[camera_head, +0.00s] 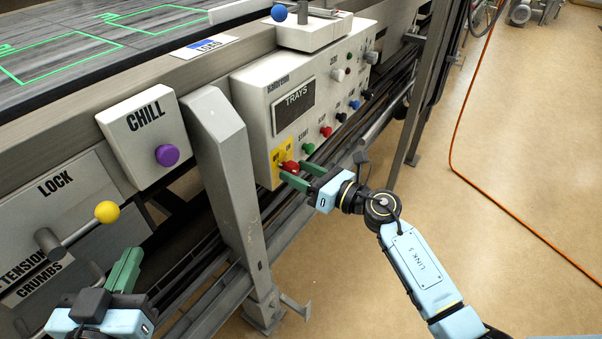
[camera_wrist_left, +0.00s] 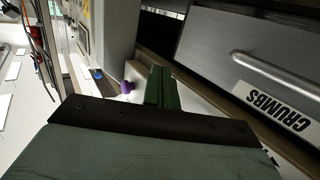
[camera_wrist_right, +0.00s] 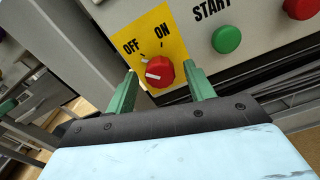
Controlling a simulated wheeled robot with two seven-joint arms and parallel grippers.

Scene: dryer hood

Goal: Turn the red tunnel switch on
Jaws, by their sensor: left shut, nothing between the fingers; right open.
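The red tunnel switch (camera_head: 290,167) is a round knob on a yellow plate at the lower left of the control panel. In the right wrist view the red knob (camera_wrist_right: 160,72) sits below the words OFF and ON. Its white mark is on its left side, toward the OFF side. My right gripper (camera_head: 295,171) is open, with its green fingers on either side of the knob; whether they touch it I cannot tell. My left gripper (camera_head: 128,262) is shut and empty, low at the left near the lock panel; its fingers also show in the left wrist view (camera_wrist_left: 160,88).
A green START button (camera_wrist_right: 226,39) and a red button (camera_wrist_right: 300,8) lie right of the knob. A purple knob (camera_head: 167,155) on the CHILL box and a yellow-ended lever (camera_head: 107,212) are at left. A grey leg (camera_head: 232,190) stands between.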

